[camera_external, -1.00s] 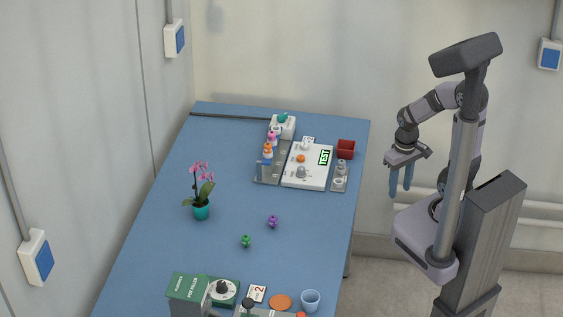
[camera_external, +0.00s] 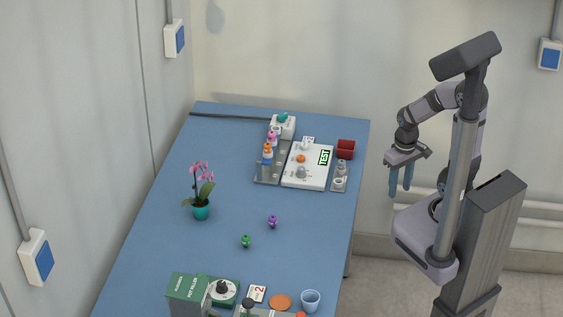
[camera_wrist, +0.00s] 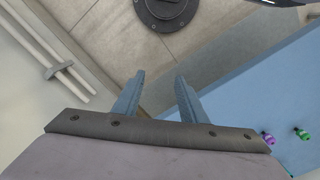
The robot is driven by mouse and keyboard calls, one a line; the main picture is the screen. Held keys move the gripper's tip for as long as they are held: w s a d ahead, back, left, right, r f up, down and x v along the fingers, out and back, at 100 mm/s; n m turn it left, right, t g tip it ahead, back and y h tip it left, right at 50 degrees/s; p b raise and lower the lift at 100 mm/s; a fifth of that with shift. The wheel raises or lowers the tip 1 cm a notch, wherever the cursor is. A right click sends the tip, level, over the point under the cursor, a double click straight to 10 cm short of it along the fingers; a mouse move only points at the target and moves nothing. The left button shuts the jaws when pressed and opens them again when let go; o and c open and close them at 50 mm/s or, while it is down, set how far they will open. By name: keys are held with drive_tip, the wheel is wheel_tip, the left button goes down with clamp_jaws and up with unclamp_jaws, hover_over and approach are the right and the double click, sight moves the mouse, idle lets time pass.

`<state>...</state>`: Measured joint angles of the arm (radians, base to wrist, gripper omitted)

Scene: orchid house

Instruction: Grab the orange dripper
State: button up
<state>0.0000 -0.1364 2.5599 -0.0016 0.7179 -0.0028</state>
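The orange dripper (camera_external: 267,148) stands upright on the grey rack at the left of the white test unit, in front of a pink one. Its lower part is hard to make out at this size. My gripper (camera_external: 401,189) hangs off the right side of the blue table, fingers pointing down, well apart from the dripper. In the wrist view my gripper (camera_wrist: 157,88) shows two blue fingers spread apart with nothing between them. The orange dripper is not in the wrist view.
The white test unit (camera_external: 314,178) and a dark red box (camera_external: 346,149) lie right of the rack. A pot filler (camera_external: 188,290) stands at the front.

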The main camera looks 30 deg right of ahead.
sight(269, 147)
drive_tip(key=shift+o, duration=0.5)
drive_tip(key=w+a+n+t+h+b, duration=0.2)
drive_tip(key=w+a+n+t+h, duration=0.1)
drive_tip(key=w+n, duration=0.7)
drive_tip(key=w+a+n+t+h+b, duration=0.2)
drive_tip(key=w+a+n+h, duration=0.1)
drive_tip(key=w+n, duration=0.75)
drive_tip(key=w+a+r+n+t, duration=0.1)
drive_tip(key=w+a+n+t, duration=0.1)
drive_tip(key=w+a+n, duration=0.2)
drive_tip(key=w+a+r+n+t+y, duration=0.1)
drive_tip(key=w+a+n+t, duration=0.2)
drive_tip(key=a, duration=0.5)
drive_tip(key=w+a+r+n+t, duration=0.2)
drive_tip(key=w+a+n+t, duration=0.1)
drive_tip(key=w+a+n, duration=0.2)
drive_tip(key=shift+a+y+b, duration=0.35)
drive_tip(key=shift+a+y, duration=0.05)
drive_tip(key=shift+a, duration=0.7)
drive_tip(key=shift+a+p+x, duration=0.15)
drive_tip(key=shift+p+x, duration=0.4)
drive_tip(key=shift+x, duration=0.9)
drive_tip(key=shift+a+p+x, duration=0.15)
drive_tip(key=shift+p+x, duration=0.35)
drive_tip(key=shift+x, duration=0.95)
drive_tip(key=shift+f, duration=0.15)
